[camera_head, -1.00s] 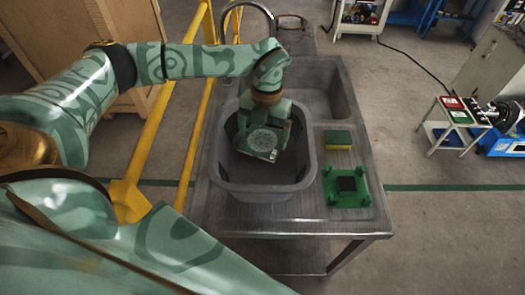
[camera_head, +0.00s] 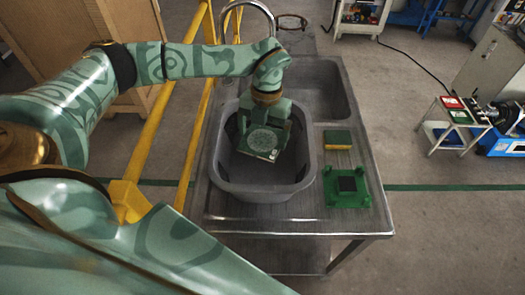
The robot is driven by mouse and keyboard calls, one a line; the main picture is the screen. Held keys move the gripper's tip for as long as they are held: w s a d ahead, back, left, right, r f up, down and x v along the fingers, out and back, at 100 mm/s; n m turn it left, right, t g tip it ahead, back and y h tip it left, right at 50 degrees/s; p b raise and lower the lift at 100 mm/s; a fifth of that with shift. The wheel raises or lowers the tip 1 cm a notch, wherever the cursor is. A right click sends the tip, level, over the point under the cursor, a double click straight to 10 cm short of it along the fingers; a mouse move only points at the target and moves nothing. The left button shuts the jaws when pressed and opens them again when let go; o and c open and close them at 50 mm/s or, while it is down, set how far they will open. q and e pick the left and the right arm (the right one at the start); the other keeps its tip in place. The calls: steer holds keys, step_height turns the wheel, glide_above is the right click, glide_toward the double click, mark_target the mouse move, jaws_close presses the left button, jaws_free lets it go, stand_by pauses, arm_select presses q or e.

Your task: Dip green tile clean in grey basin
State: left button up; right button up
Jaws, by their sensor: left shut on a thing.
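The grey basin (camera_head: 262,188) stands on the metal sink table. My left gripper (camera_head: 262,132) reaches down into the basin from above. It is shut on the green tile (camera_head: 260,142), which has a pale round pattern on its face. The tile is tilted and sits inside the basin's rim. Whether it touches anything in the basin is hard to tell. My right gripper is not in view.
A green and yellow sponge (camera_head: 338,140) and a green stand with a black centre (camera_head: 347,186) lie right of the basin. A sink bowl (camera_head: 325,85) and curved faucet (camera_head: 250,5) are behind. A yellow rail (camera_head: 150,140) runs along the left.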

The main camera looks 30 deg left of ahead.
mark_target(263, 139)
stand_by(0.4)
arm_select(q)
step_height(263, 139, up, 4)
steer(key=p, duration=0.4)
steer(key=shift+r, duration=0.1)
stand_by(0.6)
